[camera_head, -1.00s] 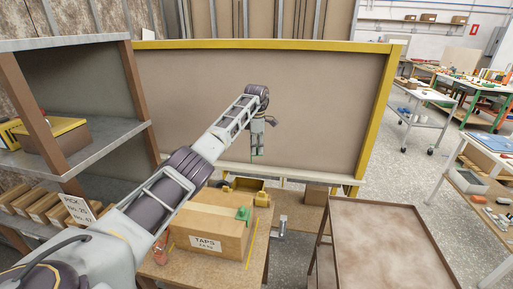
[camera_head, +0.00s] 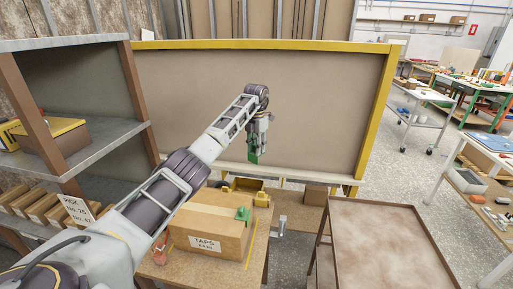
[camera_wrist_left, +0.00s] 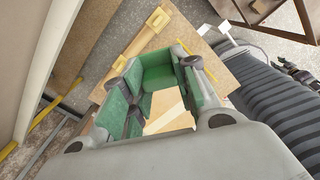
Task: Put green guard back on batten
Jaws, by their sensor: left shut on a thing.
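My left gripper (camera_head: 255,158) hangs in front of the large board, above and behind the carton, with its fingers pointing down. It is shut on the green guard (camera_head: 254,143), which also shows between the fingers in the left wrist view (camera_wrist_left: 158,72). The fingers partly hide the guard. A short wooden piece with yellow ends, which may be the batten (camera_wrist_left: 133,37), lies beyond the guard in the left wrist view; I cannot tell for sure. A second green piece (camera_head: 243,214) sits on the carton.
The carton marked TAPS (camera_head: 207,243) stands on a wooden table, with yellow blocks (camera_head: 247,184) behind it. The yellow-framed board (camera_head: 310,100) closes off the back. Shelves (camera_head: 90,75) stand at left. An empty brown tray top (camera_head: 385,245) is at right.

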